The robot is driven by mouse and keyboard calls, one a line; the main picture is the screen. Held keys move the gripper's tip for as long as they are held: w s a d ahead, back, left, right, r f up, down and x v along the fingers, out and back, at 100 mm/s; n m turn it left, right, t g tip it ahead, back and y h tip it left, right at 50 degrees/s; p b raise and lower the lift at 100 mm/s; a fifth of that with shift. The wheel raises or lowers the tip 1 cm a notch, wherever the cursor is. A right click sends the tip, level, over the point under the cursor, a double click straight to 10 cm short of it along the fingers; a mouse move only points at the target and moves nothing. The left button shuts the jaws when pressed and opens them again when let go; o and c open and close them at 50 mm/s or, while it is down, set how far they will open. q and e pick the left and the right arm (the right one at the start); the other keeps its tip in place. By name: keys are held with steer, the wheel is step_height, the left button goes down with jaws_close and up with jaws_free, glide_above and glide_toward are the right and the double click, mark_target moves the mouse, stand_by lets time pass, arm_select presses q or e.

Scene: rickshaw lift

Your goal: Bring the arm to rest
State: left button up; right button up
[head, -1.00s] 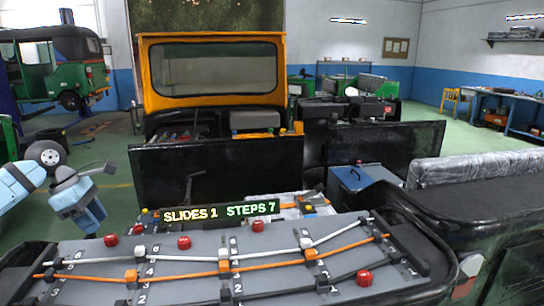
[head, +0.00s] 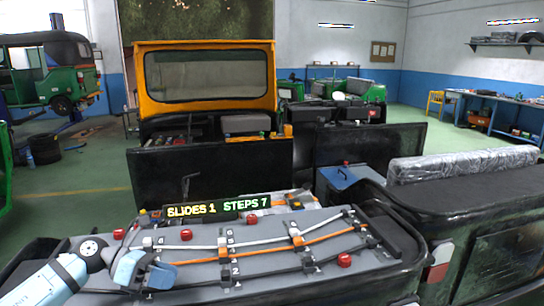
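My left arm comes in at the lower left, and my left gripper (head: 150,274), pale blue and grey, is low over the left end of the grey panel (head: 200,268). Whether its fingers touch the panel or a cable, and whether they are open, is unclear. A white cable (head: 265,241), an orange cable (head: 262,247) and a black cable (head: 262,272) run across the panel through clips. The arm and gripper hide part of the panel's left end. My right gripper is not in view.
Red knobs (head: 344,260) stand on the panel. A display (head: 217,207) reading "SLIDES 1 STEPS 7" is behind it. A black rickshaw body with a grey wrapped roll (head: 455,166) is at right. An orange-framed windscreen (head: 205,76) stands behind. Green floor (head: 70,180) is open at left.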

arm_select(q)
steer(key=s+d+n+t+h+p, duration=0.2)
steer(key=s+d+n+t+h, duration=0.15)
steer(key=d+n, duration=0.3)
steer(key=s+a+f+m+t+y+p, duration=0.1)
steer(key=s+f+m+t+y+p, duration=0.1)
steer(key=s+f+m+y, duration=0.5)
steer(key=s+a+f+m+t+y+p, duration=0.1)
steer(key=s+f+m+t+y+p, duration=0.2)
steer(key=s+f+m+y, duration=0.4)
steer(key=s+f+m+t, duration=0.1)
steer(key=s+f+m, duration=0.6)
steer(key=m, duration=1.3)
steer(key=shift+s+a+f, duration=0.4)
steer(key=shift+s, duration=0.45)
steer(key=shift+t, duration=0.35)
